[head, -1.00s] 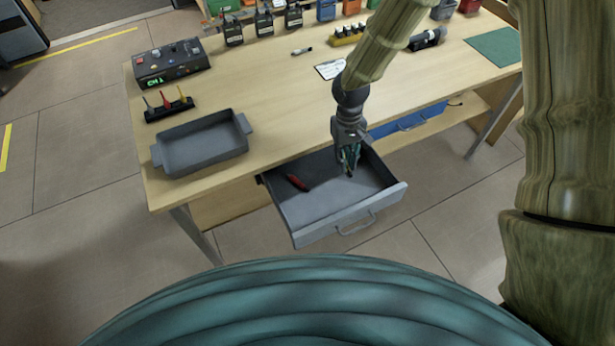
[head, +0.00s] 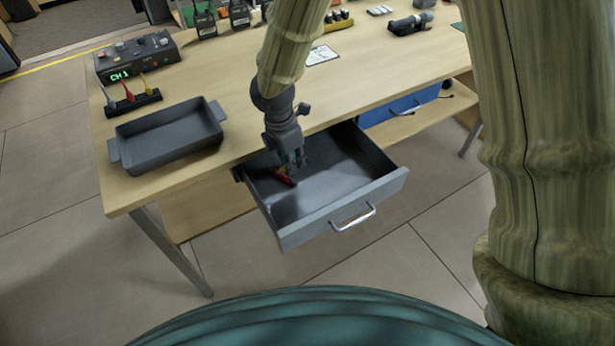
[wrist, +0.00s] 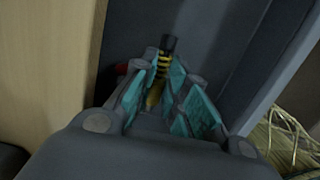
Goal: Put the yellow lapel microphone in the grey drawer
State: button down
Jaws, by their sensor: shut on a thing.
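The grey drawer (head: 340,222) is pulled out from the front of the table. My gripper (head: 291,165) is low inside the drawer's left part, close to the floor. In the wrist view my gripper (wrist: 170,92) is shut on a slim yellow thing with black bands and a black end (wrist: 161,73), which looks like the yellow lapel microphone. I cannot tell whether it touches the drawer floor. A red thing (head: 284,177) lies in the drawer right by my fingers, partly hidden; a bit of it shows in the wrist view (wrist: 122,69).
A grey tray (head: 116,152) stands on the table at left. Behind it are a black rack (head: 134,104) with slim coloured items and a control box (head: 136,58). A blue drawer (head: 385,113) is further right. The drawer's right half is clear.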

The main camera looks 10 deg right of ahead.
jog(key=n, duration=0.1)
jog(key=a+f+n+b, duration=0.1)
jog(key=n+b, duration=0.1)
jog(key=shift+s+a+f+n+t, duration=0.15)
jog(key=shift+a+f+n+t, duration=0.15)
jog(key=shift+n, duration=0.1)
jog(key=shift+d, duration=0.1)
send_over(333, 156)
jog(key=a, duration=0.1)
jog(key=shift+s+a+f, duration=0.15)
jog(key=shift+s+f, duration=0.3)
jog(key=shift+f, duration=0.2)
jog(key=shift+w+d+f, duration=0.1)
jog(key=shift+d+f, duration=0.15)
jog(key=shift+f, duration=0.65)
jog(key=shift+w+d+f, duration=0.1)
jog(key=shift+d+f, duration=0.1)
jog(key=shift+f, duration=0.7)
jog(key=shift+f, duration=0.15)
jog(key=c, duration=1.7)
grip_release()
notch_tip(333, 156, up, 12)
jog(key=s+a+p, duration=0.1)
jog(key=shift+a, duration=0.2)
